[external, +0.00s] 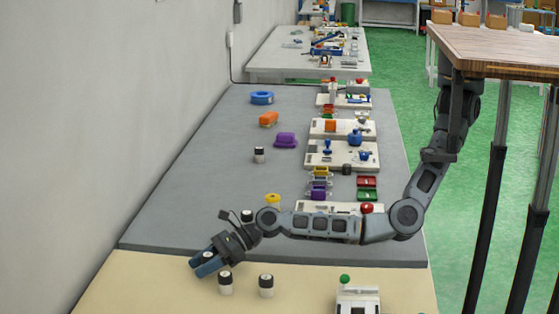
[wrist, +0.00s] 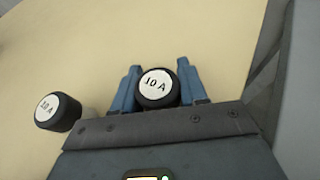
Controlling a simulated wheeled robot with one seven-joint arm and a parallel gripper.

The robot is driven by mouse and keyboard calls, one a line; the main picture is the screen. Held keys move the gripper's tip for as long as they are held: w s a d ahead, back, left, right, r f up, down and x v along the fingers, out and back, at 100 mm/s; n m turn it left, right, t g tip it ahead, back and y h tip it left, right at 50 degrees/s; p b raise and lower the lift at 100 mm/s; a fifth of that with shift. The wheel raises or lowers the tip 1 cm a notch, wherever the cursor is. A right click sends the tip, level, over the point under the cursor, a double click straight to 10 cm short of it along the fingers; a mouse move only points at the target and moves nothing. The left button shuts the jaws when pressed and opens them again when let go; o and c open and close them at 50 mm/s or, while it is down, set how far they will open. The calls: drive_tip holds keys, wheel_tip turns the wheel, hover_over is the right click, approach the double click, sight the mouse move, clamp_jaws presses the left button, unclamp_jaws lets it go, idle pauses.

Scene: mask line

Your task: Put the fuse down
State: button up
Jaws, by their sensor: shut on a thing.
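My gripper (external: 208,262) is at the lower left in the external view, over the cream surface (external: 150,285) near its border with the grey bench top. In the wrist view, the two blue fingers of my gripper (wrist: 157,86) are shut on a fuse (wrist: 156,84), a short black and white cylinder with "10 A" on its light end. The held fuse's black top also shows between the fingers in the external view (external: 208,256). How far it is above the surface, or whether it touches, I cannot tell. Another "10 A" fuse (wrist: 58,111) is beside the gripper in the wrist view.
Two similar fuses stand on the cream surface, one (external: 225,284) close to my gripper and one (external: 266,286) further right. A white device with a green knob (external: 345,279) stands right of them. The grey bench (external: 190,190) holds several boards and coloured parts. Cream space left is clear.

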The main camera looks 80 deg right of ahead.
drive_tip(key=shift+f, duration=0.1)
drive_tip(key=o, duration=1.1)
drive_tip(key=shift+c, duration=0.2)
drive_tip(key=shift+s+d+r, duration=0.1)
drive_tip(key=shift+r, duration=0.2)
drive_tip(key=shift+s+d+r+p, duration=0.3)
drive_tip(key=shift+s+r+p, duration=0.15)
drive_tip(key=shift+p, duration=0.8)
drive_tip(key=p+v, duration=0.8)
drive_tip(key=p, duration=0.2)
drive_tip(key=shift+s, duration=0.15)
drive_tip(key=shift+f+p+v, duration=0.2)
drive_tip(key=shift+p+v, duration=0.8)
drive_tip(key=shift+v, duration=0.05)
